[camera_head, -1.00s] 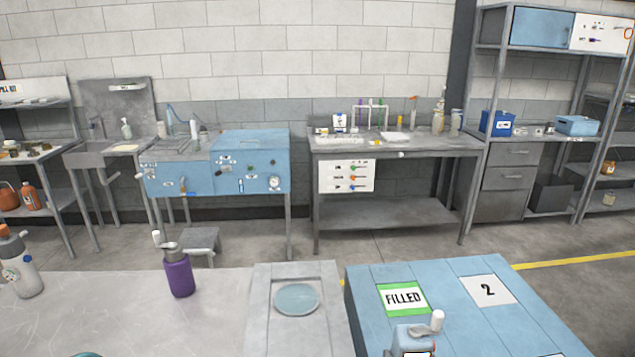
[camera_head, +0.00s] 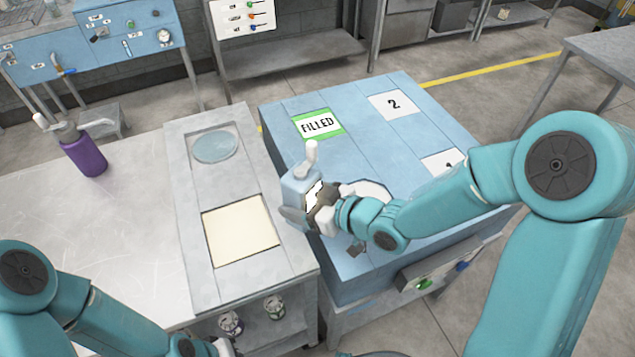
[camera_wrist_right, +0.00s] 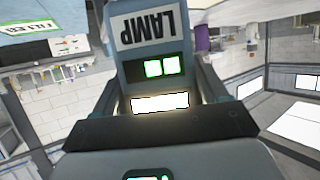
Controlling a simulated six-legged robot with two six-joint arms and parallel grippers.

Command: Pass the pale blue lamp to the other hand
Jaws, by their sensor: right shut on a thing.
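The pale blue lamp (camera_head: 296,187) has a white knob on top and is in my right gripper (camera_head: 320,205), above the left edge of the blue cabinet. In the right wrist view, the lamp (camera_wrist_right: 150,62) fills the space between the fingers of my right gripper (camera_wrist_right: 155,103); its LAMP label, green lights and a bright white panel show. My left arm (camera_head: 105,318) comes in at the bottom left. Only a small pale piece at its end shows at the bottom edge, so its jaws cannot be read.
The blue cabinet (camera_head: 370,125) carries FILLED and 2 labels. To its left, a grey panel has a round blue disc (camera_head: 215,146) and a cream square (camera_head: 241,231). A purple bottle (camera_head: 84,157) stands on the pale worktop (camera_head: 110,220), which is otherwise largely clear.

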